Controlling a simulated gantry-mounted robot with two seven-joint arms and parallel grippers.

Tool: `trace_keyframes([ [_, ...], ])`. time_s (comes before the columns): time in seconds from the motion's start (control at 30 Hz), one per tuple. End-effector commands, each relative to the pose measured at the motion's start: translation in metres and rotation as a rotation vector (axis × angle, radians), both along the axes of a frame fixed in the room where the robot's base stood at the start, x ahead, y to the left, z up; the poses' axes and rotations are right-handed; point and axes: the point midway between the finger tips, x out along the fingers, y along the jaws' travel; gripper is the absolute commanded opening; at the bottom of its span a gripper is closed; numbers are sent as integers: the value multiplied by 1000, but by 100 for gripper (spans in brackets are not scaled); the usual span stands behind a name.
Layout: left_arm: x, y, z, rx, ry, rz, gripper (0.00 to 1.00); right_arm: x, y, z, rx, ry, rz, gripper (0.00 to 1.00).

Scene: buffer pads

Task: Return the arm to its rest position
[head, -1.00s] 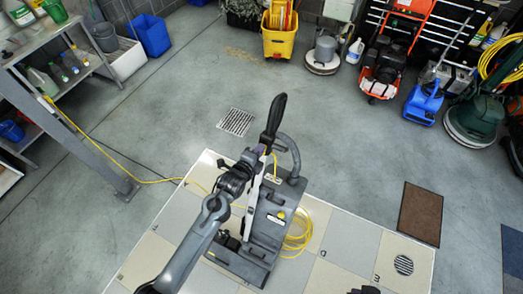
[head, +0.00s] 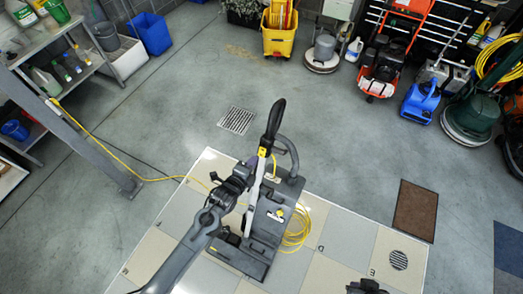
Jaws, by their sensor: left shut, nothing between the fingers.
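My left arm enters from the bottom left. Its dark gripper (head: 246,170) is beside the upright post of a grey floor machine (head: 262,232), left of its black handle (head: 274,118). The gripper is shut with nothing held; whether it touches the post I cannot tell. The machine stands on a platform of pale and grey square pads (head: 342,238). A small dark part at the bottom edge (head: 367,287) seems to be the end of my right arm; its fingers cannot be made out.
A coiled yellow cord (head: 297,232) lies right of the machine, and a yellow cable (head: 120,160) runs left to a metal post (head: 95,150). Shelves stand at the left. A yellow bucket (head: 280,42) and machines line the back. The grey floor between is open.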

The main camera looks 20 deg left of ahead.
Motion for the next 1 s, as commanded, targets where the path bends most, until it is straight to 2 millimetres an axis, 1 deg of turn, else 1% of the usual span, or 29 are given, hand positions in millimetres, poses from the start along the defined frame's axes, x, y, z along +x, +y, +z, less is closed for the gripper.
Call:
trace_keyframes([
  [0.43,-1,0,0,0,0,0,0,0,0,1,-1,0,1,0],
  [0.57,-9,0,-7,0,16,0,0,0,-1,3,-5,0,3,0],
  [0.67,-25,1,-22,1,52,0,0,0,-2,7,-8,0,5,0],
  [0.73,-46,3,-34,2,88,3,0,0,-2,11,-10,1,6,0],
  [0.77,-56,4,-35,-1,96,4,0,0,-2,14,-10,1,6,0],
  [0.87,-90,8,-22,-13,126,11,0,0,-2,24,-10,1,6,0],
  [0.93,-118,11,-8,-69,198,43,0,0,-2,30,-10,1,6,0],
  [0.97,-130,12,-1,-108,236,68,0,0,-2,33,-10,1,6,0],
  [1.0,-146,15,8,-168,296,109,0,0,-2,36,-10,1,6,0],
])
